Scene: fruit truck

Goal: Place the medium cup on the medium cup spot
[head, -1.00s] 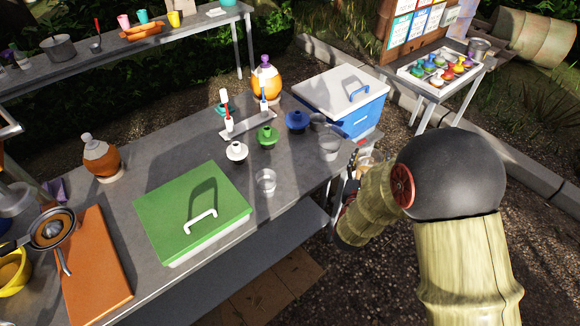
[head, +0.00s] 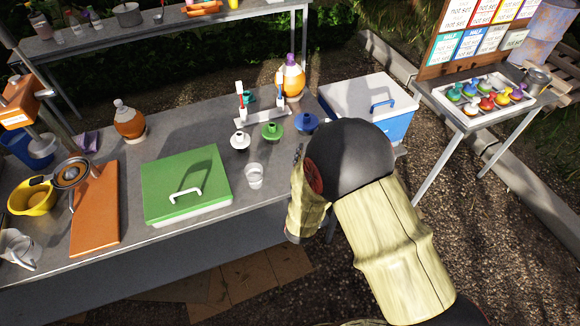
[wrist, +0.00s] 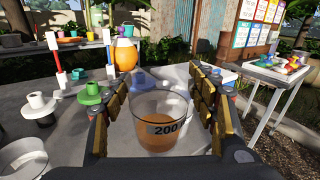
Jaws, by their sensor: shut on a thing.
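A clear cup marked 200 (wrist: 165,133), with orange-brown contents, is between the fingers of my gripper (wrist: 163,88) in the wrist view. The gripper is shut on it, and the cup looks upright. My arm hides the gripper and this cup in the head view. Another clear cup (head: 254,176) stands on the grey table (head: 225,222), right of the green-lidded box; a clear rim at the lower left of the wrist view (wrist: 22,160) may be the same cup. I cannot make out a marked medium cup spot.
White (head: 240,141), green (head: 271,131) and blue (head: 306,123) cone-topped pieces stand behind the clear cup. The green-lidded box (head: 187,172) is left, and a blue cooler (head: 396,128) is at the table's right end. An orange bottle (head: 291,82) stands at the back.

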